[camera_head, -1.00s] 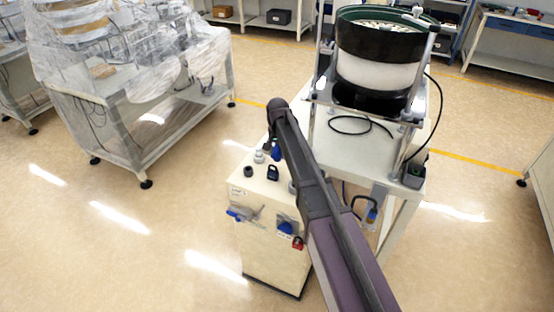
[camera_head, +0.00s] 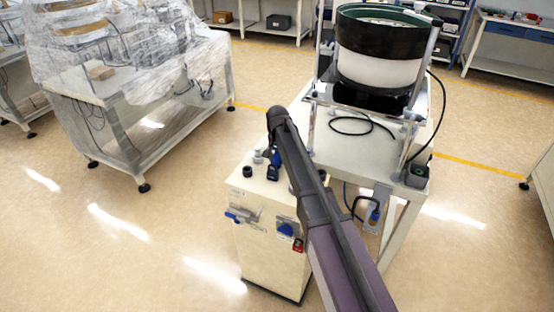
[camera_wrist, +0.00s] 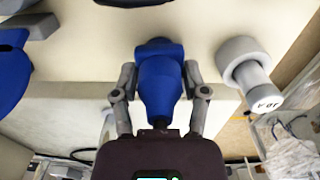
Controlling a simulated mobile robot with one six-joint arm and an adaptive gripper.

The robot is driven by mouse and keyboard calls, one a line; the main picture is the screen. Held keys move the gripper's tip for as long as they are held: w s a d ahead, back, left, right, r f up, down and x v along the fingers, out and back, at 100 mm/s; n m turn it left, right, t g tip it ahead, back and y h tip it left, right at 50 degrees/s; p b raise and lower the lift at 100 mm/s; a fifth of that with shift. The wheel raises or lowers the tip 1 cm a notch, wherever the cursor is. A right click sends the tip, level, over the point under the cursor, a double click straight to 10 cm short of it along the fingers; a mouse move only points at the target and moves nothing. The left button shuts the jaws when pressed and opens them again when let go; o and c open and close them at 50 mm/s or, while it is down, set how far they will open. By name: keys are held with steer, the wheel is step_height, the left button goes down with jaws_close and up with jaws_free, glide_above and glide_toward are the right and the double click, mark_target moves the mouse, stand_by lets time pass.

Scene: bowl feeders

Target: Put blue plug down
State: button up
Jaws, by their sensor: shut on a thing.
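The blue plug (camera_wrist: 160,82) is between the two fingers of my gripper (camera_wrist: 160,90) in the wrist view, with its narrow end towards the palm. My gripper is shut on it. A pale cabinet top (camera_wrist: 90,65) lies beyond the plug; I cannot tell whether the plug touches it. In the head view, the blue plug (camera_head: 278,157) shows small over the pale cabinet (camera_head: 265,240), beside my arm. My arm hides most of the gripper there.
A grey and white cylinder (camera_wrist: 250,72) stands right of the plug; a blue part (camera_wrist: 14,70) is at left. The cabinet front carries a blue-handled switch (camera_head: 240,217), a blue socket (camera_head: 285,229) and a red padlock (camera_head: 298,246). A bowl feeder (camera_head: 380,55) stands behind on a table (camera_head: 350,150).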

steer(key=o, duration=1.3)
steer(key=shift+f, duration=0.1)
step_height(320, 180, up, 12)
steer(key=p, duration=1.2)
steer(key=shift+r, duration=0.2)
steer(key=s+d+n, duration=0.1)
steer(key=s+d, duration=0.7)
steer(key=s, duration=0.1)
steer(key=s+d+n, duration=0.1)
steer(key=s+d, duration=0.7)
steer(key=s, duration=0.1)
steer(key=s+d+n, duration=0.1)
steer(key=s+d, duration=0.7)
steer(key=s, duration=0.1)
